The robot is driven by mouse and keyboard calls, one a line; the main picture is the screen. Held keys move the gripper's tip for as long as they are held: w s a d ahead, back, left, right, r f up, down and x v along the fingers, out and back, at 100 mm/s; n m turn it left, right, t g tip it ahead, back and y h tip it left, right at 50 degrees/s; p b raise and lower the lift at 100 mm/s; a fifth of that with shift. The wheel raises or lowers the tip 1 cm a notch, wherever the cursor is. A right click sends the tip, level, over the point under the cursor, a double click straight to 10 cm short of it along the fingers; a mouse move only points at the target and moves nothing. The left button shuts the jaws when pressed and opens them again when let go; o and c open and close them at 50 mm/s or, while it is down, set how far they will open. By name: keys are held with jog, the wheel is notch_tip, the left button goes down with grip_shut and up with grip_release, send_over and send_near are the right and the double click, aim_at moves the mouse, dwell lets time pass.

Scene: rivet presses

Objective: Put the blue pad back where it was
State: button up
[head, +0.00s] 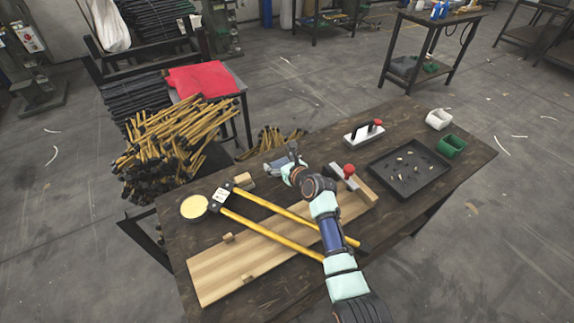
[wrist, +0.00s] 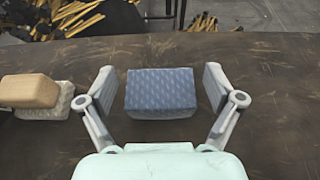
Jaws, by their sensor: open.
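The blue pad (wrist: 161,91) lies on the dark wooden table in the wrist view, a patterned block between the fingers. My gripper (wrist: 160,86) is open, with one finger on each side of the pad and a gap at both sides. In the head view my gripper (head: 283,164) is low over the back part of the table, and the pad is hard to tell apart from it there. A wooden block (wrist: 28,91) on a light patterned base stands left of the pad; it also shows in the head view (head: 243,181).
A yellow-handled tool (head: 270,207) lies across a pale wooden board (head: 238,262). A bowl of yellow stuff (head: 194,207) stands left. A black tray (head: 409,168) with small parts, a white-based tool (head: 364,133), and white (head: 439,119) and green (head: 451,146) cups are to the right.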

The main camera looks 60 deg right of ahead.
jog(key=p+v, duration=0.5)
jog(key=v, duration=0.6)
jog(key=shift+w, duration=0.1)
jog(key=w+a+r+n+t+y, duration=0.15)
jog(key=w+a+r+n, duration=0.35)
jog(key=a+n, duration=0.65)
jog(key=w+a+r+n+y, duration=0.3)
jog(key=w+a+n, duration=0.45)
jog(key=a, duration=0.65)
jog(key=s+a+r+n+y, duration=0.1)
jog(key=s+a+r+n, duration=0.1)
jog(key=a+n, duration=0.6)
jog(key=s+a+r+n+y, duration=0.1)
jog(key=s+a+r+n, duration=0.2)
jog(key=a+n, duration=0.5)
jog(key=s+a+r+n+y, duration=0.1)
jog(key=s+a+r+n, duration=0.1)
jog(key=a+n, duration=0.5)
jog(key=shift+s+a+r+n, duration=0.3)
jog(key=shift+s+a+n, duration=0.1)
jog(key=shift+s, duration=0.35)
